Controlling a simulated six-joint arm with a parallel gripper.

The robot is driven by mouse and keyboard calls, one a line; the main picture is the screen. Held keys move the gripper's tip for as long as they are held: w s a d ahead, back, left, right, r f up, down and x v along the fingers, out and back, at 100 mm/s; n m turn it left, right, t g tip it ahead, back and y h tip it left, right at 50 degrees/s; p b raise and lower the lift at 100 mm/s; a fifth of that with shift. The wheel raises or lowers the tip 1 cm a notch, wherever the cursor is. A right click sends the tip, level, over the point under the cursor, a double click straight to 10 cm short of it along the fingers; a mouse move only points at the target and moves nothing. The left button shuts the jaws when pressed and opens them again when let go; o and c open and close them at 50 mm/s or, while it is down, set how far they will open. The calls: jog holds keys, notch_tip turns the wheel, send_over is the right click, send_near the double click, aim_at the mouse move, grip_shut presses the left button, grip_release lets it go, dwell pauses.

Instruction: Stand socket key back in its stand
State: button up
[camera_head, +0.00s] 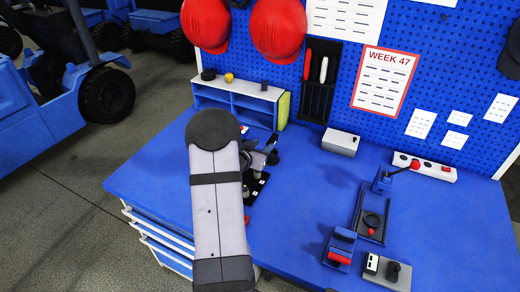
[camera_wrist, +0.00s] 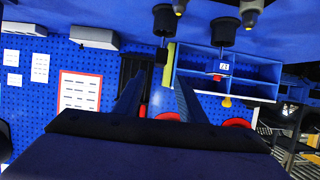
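I cannot pick out the socket key or its stand with certainty. Beyond the tips are a black cup-shaped piece (camera_wrist: 165,18) and a second one (camera_wrist: 222,34). A thin rod seems to join the first to a small black block (camera_wrist: 161,55). In the head view my arm hides much of this area. A black plate with white labels (camera_head: 256,186) shows beside it, near my gripper (camera_head: 262,155).
A blue-grey shelf (camera_head: 240,100) stands at the back left, and a grey box (camera_head: 341,142) at the back. To the right are a lever fixture (camera_head: 372,218), a blue block with red (camera_head: 340,250), a grey knob box (camera_head: 388,272) and a switch strip (camera_head: 425,167). The bench's left part is clear.

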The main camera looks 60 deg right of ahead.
jog(key=shift+a+r, duration=0.25)
jog(key=shift+a, duration=0.4)
